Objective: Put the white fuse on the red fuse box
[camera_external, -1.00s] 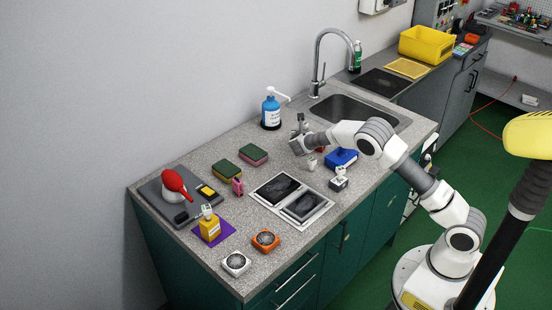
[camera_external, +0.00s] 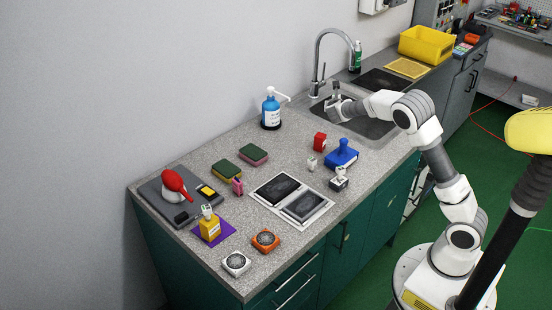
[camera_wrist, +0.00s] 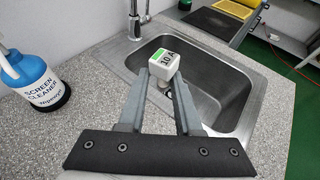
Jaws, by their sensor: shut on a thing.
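My gripper (camera_external: 336,97) is shut on a white fuse (camera_wrist: 166,66), a blocky piece with a green label and the mark 10 A. In the wrist view its lower part sits between the two fingertips (camera_wrist: 163,85). My gripper holds it up near the left end of the sink. The red fuse box (camera_external: 320,140) stands on the counter, closer to the camera than my gripper, left of the blue stamp-like block. It does not show in the wrist view.
The sink (camera_wrist: 215,80) has a tall tap (camera_external: 318,65). A blue cleaner bottle (camera_external: 271,112) stands left of it. Near the red box are a blue block (camera_external: 341,158), a small pale piece (camera_external: 312,163) and a grey-white piece (camera_external: 338,181). Sponges (camera_external: 227,171) lie farther left.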

